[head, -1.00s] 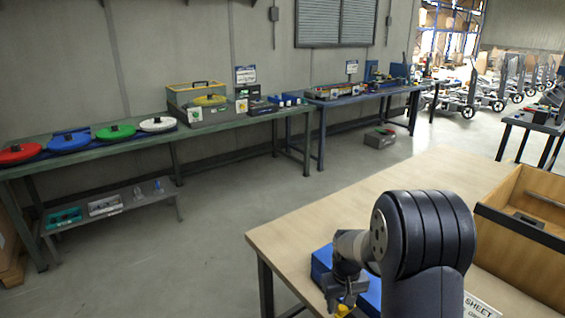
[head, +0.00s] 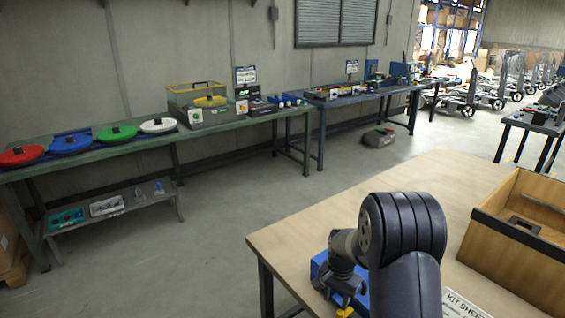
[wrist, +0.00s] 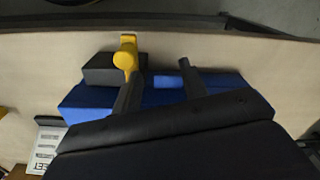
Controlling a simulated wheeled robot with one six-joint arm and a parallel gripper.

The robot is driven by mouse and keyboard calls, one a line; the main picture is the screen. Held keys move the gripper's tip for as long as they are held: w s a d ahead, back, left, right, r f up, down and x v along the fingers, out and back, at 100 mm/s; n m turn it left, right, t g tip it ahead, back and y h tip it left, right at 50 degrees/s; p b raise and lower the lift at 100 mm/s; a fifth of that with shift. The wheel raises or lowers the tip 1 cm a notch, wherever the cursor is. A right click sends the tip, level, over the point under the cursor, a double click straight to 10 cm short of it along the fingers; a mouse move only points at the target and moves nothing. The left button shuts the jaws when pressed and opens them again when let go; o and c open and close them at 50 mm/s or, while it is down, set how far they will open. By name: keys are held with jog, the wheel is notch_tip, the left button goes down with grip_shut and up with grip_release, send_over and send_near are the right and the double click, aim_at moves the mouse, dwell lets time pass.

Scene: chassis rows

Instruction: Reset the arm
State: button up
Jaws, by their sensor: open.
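My arm rises in front of the wooden table (head: 430,190) in the head view, its dark rounded link at the lower middle. My gripper (wrist: 158,75) shows in the wrist view with two dark fingers apart, over a blue block (wrist: 90,100) on the table. A yellow piece (wrist: 126,55) stands just beyond the left fingertip; I cannot tell whether it touches the finger. A dark block (wrist: 103,70) lies behind it. In the head view the blue block (head: 319,266) is partly hidden by my arm, and the fingertips are not clear.
A wooden box (head: 510,250) stands at the table's right, with a kit sheet (head: 462,304) at the front. A green bench (head: 235,123) with coloured discs and a yellow-rimmed case (head: 196,100) runs along the wall.

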jog(key=m+p, duration=0.1)
jog(key=m, duration=0.1)
jog(key=w+d+m+p, duration=0.1)
jog(key=m+p, duration=0.1)
jog(key=w+m+p, duration=0.1)
jog(key=m, duration=0.1)
jog(key=shift+d+r+m+p, duration=0.15)
jog(key=shift+d+m+p, duration=0.05)
jog(key=shift+m+p, duration=0.15)
jog(key=shift+w+r, duration=0.1)
jog(key=shift+r+b, duration=0.3)
jog(key=shift+r, duration=0.35)
jog(key=shift+r, duration=0.1)
